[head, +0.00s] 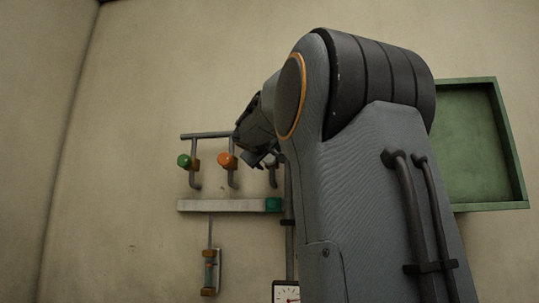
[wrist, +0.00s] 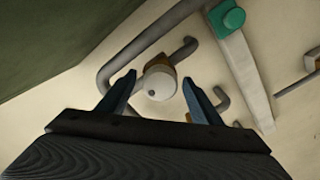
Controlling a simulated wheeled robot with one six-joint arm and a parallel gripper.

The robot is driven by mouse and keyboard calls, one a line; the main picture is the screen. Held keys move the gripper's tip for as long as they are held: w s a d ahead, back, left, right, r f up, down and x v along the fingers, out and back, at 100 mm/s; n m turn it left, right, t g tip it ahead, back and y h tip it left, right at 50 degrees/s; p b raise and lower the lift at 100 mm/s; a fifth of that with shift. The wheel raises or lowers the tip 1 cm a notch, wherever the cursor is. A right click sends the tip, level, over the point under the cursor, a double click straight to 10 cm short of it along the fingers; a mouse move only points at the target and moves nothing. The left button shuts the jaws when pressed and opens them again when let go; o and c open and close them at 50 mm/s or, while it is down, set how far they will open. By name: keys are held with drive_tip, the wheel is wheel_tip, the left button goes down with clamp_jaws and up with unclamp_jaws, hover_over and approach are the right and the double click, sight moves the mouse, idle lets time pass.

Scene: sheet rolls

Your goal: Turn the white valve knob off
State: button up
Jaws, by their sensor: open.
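The white valve knob (wrist: 158,84) shows in the wrist view, round with a small grey spot on its face, in front of a brass fitting (wrist: 158,62) on a grey pipe. My gripper (wrist: 159,79) is open, one finger to the left of the knob and one to the right, with visible gaps. I cannot tell how deep the knob sits between the fingers. In the head view my gripper (head: 259,158) is at the right end of the valve row, and the white knob is hidden there behind my gripper and arm.
A green knob (head: 184,160) and an orange knob (head: 227,159) are left of my gripper. A pale bar (head: 222,206) with a green end (head: 273,204) runs below. A gauge (head: 287,293) is lower down. A green wall box (head: 484,145) is at right.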

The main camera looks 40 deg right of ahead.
drive_tip(key=shift+w, duration=0.1)
drive_tip(key=shift+d, duration=0.1)
drive_tip(key=c, duration=1.1)
drive_tip(key=shift+o, duration=0.2)
